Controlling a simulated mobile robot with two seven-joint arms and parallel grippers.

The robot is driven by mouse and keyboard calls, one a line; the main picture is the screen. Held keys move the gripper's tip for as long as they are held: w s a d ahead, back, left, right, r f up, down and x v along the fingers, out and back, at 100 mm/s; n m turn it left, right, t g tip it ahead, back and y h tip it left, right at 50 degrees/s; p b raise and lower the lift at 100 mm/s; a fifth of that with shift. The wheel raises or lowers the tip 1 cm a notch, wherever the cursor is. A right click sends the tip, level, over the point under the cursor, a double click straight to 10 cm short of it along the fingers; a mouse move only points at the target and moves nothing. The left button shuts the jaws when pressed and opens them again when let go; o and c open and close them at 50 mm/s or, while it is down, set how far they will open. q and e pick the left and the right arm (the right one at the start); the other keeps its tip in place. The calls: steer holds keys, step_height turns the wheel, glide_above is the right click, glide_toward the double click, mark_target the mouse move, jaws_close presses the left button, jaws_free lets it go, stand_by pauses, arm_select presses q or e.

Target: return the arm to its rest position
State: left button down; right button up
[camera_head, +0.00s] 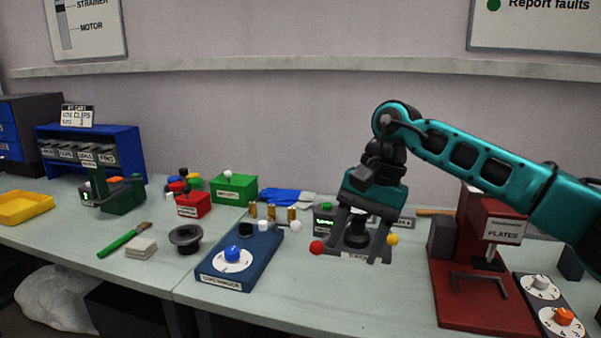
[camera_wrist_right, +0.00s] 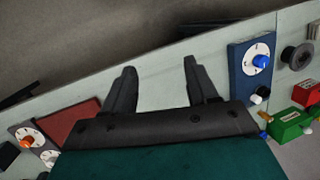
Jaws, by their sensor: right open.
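My right arm (camera_head: 470,155) comes in from the right, teal with dark joints. Its gripper (camera_head: 357,248) points down over the bench, in front of a grey device with a red ball (camera_head: 317,247) and a yellow ball (camera_head: 392,239) at its sides. The two dark fingers are apart. In the right wrist view the gripper (camera_wrist_right: 160,66) is also spread, with nothing between the fingers. The gripper hides part of the grey device, and I cannot tell whether they touch. My left gripper is not in view.
A blue dial box (camera_head: 240,262) stands left of the gripper. A red press-like machine (camera_head: 480,300) stands to the right, under my arm. Green (camera_head: 234,188) and red (camera_head: 194,205) boxes sit farther left. Bare bench lies in front of the gripper.

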steer(key=s+a+f+m+g+y, duration=0.1)
steer(key=s+a+f+m+y, duration=0.1)
steer(key=s+a+m+y, duration=0.45)
steer(key=s+a+f+m+g+y, duration=0.2)
steer(key=s+a+f+m+y, duration=0.15)
steer(key=a+y, duration=0.5)
steer(key=w+d+f+n+t+h, duration=0.1)
steer(key=d+f+n+t+h, duration=0.4)
steer(key=n+t, duration=0.85)
steer(key=w+d+f+n+t+h, duration=0.25)
steer(key=d+f+n+t, duration=0.5)
steer(key=n, duration=1.05)
steer(key=s+d+f+m+g+h, duration=0.6)
steer(key=s+d+f+m+h, duration=0.2)
steer(key=s+d+f+m, duration=0.3)
steer(key=s+f+m, duration=0.3)
steer(key=s+f, duration=0.1)
steer(key=f, duration=0.1)
steer(key=shift+s+d+f+h, duration=0.15)
steer(key=shift+s+h, duration=0.05)
steer(key=shift+h, duration=0.15)
steer(key=shift+m, duration=0.25)
